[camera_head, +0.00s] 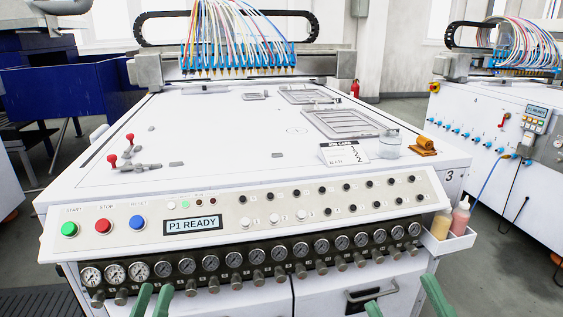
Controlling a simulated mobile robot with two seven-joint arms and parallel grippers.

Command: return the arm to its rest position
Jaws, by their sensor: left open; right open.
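My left gripper (152,301) shows at the bottom edge, left of the middle, as two green fingertips with a narrow gap between them. It is open and nothing shows between the tips. My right gripper (405,304) shows at the bottom edge, right of the middle, its two green fingertips wide apart. It is open with nothing visible between them. Both appear in front of the white machine (230,130), below its sloped control panel. The rest of both grippers and both arms are out of view.
The panel has green, red and blue buttons and a display (193,226) reading "P1 READY". Gauges (235,260) with knobs line the front. A drawer handle (372,296) is near my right gripper. A bottle tray (447,241) juts out at the right corner.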

